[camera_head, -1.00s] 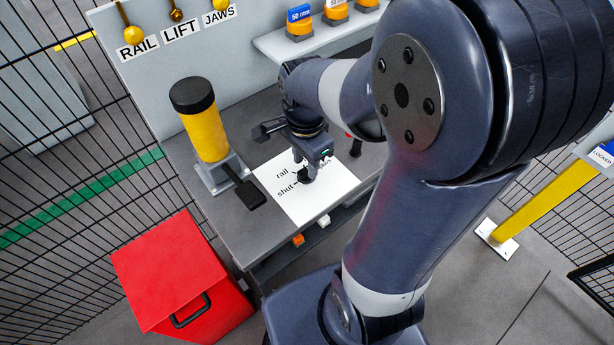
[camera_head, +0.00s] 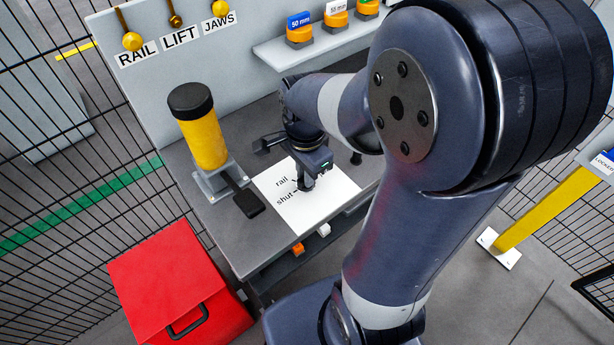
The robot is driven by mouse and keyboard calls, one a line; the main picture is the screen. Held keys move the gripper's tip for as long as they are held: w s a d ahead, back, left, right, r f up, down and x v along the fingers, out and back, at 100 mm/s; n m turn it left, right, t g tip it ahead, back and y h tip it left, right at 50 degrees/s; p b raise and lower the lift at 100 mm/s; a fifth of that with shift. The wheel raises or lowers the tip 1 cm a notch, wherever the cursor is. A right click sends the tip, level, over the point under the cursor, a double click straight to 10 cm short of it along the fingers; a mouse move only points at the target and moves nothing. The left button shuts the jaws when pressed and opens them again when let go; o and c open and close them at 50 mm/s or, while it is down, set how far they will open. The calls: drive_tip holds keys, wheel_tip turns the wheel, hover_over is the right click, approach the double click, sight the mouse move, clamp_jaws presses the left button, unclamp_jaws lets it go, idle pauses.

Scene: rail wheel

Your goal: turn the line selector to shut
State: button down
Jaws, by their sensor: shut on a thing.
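The line selector's white plate (camera_head: 302,212) lies on the grey bench. The words "rail" and "shut" show at its left with short marks; other lettering at the right is mostly hidden. My gripper (camera_head: 305,184) points down over the plate's middle and is shut on the selector's dark handle. The handle is almost wholly hidden by the fingers, so I cannot tell exactly which mark it points to.
A yellow hand pump (camera_head: 204,135) with a black cap and pedal stands left of the plate. A back panel (camera_head: 232,55) has RAIL, LIFT and JAWS levers. A shelf (camera_head: 320,47) holds orange blocks. A red bin (camera_head: 172,285) stands at the front left.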

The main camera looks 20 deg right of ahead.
drive_tip(key=n, duration=0.4)
drive_tip(key=shift+p, duration=0.3)
drive_tip(key=shift+n, duration=0.3)
drive_tip(key=n, duration=0.4)
drive_tip(key=shift+n, duration=0.3)
